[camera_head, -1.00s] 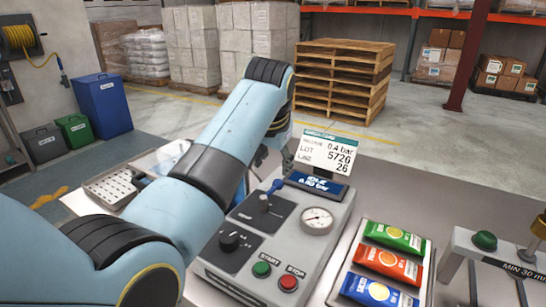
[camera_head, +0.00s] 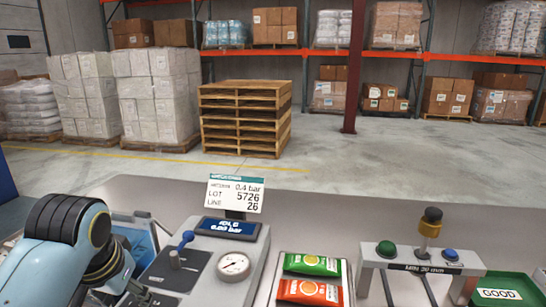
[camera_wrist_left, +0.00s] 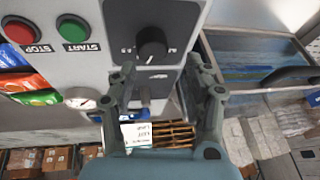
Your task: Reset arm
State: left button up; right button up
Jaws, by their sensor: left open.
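My left arm enters the camera_head view at the lower left; its fingers are not clearly visible there. In the left wrist view my left gripper (camera_wrist_left: 160,68) is open, with nothing between its fingers. Its two fingers stand apart in front of the grey control box, below the black knob (camera_wrist_left: 151,45) in that picture. Whether they touch the box I cannot tell. The control box (camera_head: 196,268) has a blue-handled lever (camera_head: 181,247), a round gauge (camera_head: 234,266) and a small display (camera_head: 229,227). My right gripper is in neither view.
Green (camera_head: 312,264) and red (camera_head: 309,292) packets lie in a tray right of the box. A grey stand (camera_head: 420,262) with a green and a blue button is further right, beside a green GOOD bin (camera_head: 505,293). A wooden pallet stack (camera_head: 245,118) stands on the floor behind.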

pick_arm(q)
jog(key=s+a+r, duration=0.1)
jog(key=s+r, duration=0.1)
jog(key=s, duration=2)
notch_tip(320, 180, down, 34)
jog(key=s+a+g+b, duration=0.2)
jog(key=a+b, duration=0.1)
jog(key=b, duration=0.6)
jog(key=s+f+b, duration=0.3)
jog(key=s+f, duration=0.6)
jog(key=f, duration=0.3)
jog(key=s+f+g+b, duration=0.1)
jog(key=s+f+b, duration=0.3)
jog(key=s+f, duration=0.5)
notch_tip(320, 180, down, 4)
jog(key=shift+s+a+r+n+h, duration=0.15)
jog(key=shift+s+a+n+h, duration=0.15)
jog(key=shift+a, duration=0.05)
